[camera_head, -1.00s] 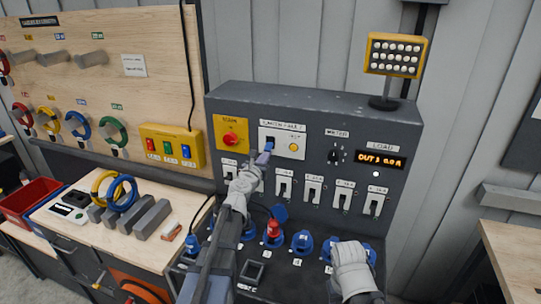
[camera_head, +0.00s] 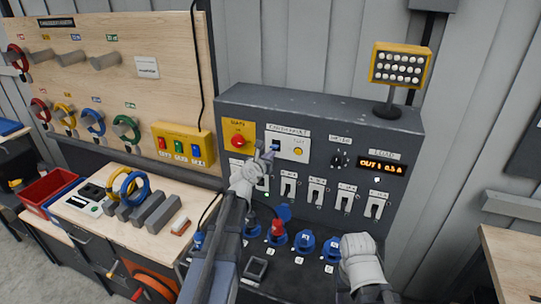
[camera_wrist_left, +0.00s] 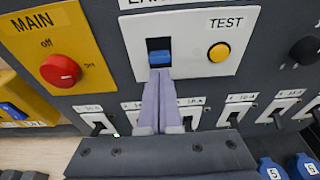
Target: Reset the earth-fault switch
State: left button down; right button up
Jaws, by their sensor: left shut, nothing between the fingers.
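The earth-fault switch (camera_head: 276,146) is a small blue lever in a dark slot on a white plate (camera_head: 297,156), on the grey panel. In the left wrist view the blue lever (camera_wrist_left: 159,57) fills the lower part of its slot, with dark space above. A yellow TEST button (camera_wrist_left: 219,51) sits to its right. My left gripper (camera_head: 266,152) is shut and empty. In the left wrist view its fingertips (camera_wrist_left: 158,74) are just below the lever; whether they touch it I cannot tell. My right gripper (camera_head: 361,262) is low by the sockets, its fingers hidden.
A red MAIN knob (camera_head: 238,141) on a yellow plate is left of the switch. A row of white breakers (camera_head: 317,190) runs below. A display (camera_head: 382,167) is lit at right. Blue sockets (camera_head: 305,242) and a red plug (camera_head: 278,229) are on the lower panel.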

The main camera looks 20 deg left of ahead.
pick_arm(q)
jog(key=shift+f, duration=0.1)
notch_tip(320, 180, down, 4)
jog(key=s+b, duration=0.1)
jog(key=b, duration=0.3)
jog(key=s+r+p, duration=0.6)
jog(key=s, duration=0.2)
jog(key=shift+a+r+p, duration=0.15)
jog(key=shift+r+p, duration=0.15)
jog(key=shift+r, duration=0.1)
